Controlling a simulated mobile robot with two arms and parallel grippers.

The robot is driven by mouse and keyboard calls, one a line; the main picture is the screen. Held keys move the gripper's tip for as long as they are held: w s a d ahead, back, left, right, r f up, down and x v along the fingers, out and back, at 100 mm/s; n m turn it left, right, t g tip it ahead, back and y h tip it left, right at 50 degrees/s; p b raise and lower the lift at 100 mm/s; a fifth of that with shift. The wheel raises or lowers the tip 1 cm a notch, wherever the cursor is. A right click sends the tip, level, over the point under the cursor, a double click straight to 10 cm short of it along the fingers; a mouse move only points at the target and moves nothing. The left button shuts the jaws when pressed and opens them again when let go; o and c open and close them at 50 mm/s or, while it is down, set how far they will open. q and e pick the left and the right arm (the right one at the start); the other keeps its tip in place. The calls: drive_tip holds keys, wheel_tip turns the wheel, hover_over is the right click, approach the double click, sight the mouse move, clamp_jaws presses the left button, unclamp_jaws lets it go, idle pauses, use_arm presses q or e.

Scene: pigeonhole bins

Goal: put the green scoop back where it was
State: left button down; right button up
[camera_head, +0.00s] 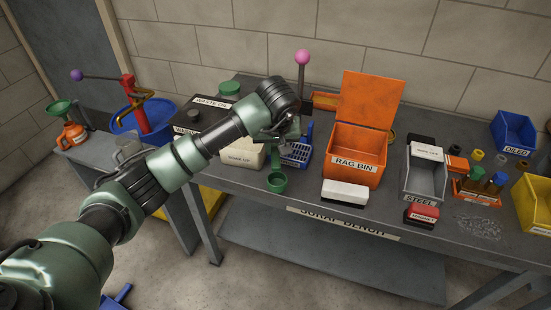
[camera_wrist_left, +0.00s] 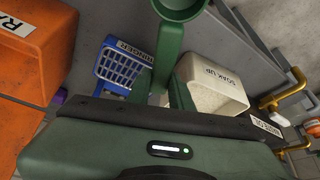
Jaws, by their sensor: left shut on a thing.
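The green scoop (camera_head: 277,182) hangs from my left gripper (camera_head: 280,140), cup lowest, in front of the bench's edge in the head view. In the left wrist view its round cup (camera_wrist_left: 182,8) is at the top and its handle (camera_wrist_left: 165,48) runs down to my gripper, which is shut on it. The blue basket (camera_wrist_left: 119,68) and the cream SOAK UP bin (camera_wrist_left: 212,82) lie either side of the handle in that view. My arm hides part of both in the head view. My right gripper is not in view.
The orange RAG BIN (camera_head: 356,152) stands with its lid up, right of the scoop. A pink-knobbed lever (camera_head: 303,57) rises behind.

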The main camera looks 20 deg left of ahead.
sight(275, 159)
use_arm(q)
drive_tip(key=shift+f, duration=2.45)
drive_tip(key=shift+f, duration=0.1)
drive_tip(key=c, duration=1.3)
unclamp_jaws()
drive_tip(key=shift+o, duration=0.2)
drive_tip(key=shift+s+r, duration=0.1)
drive_tip(key=shift+r, duration=0.4)
drive_tip(key=v, duration=1.1)
drive_tip(key=shift+s+r+b, duration=0.1)
drive_tip(key=shift+s+b, duration=0.05)
drive_tip(key=shift+b, duration=0.15)
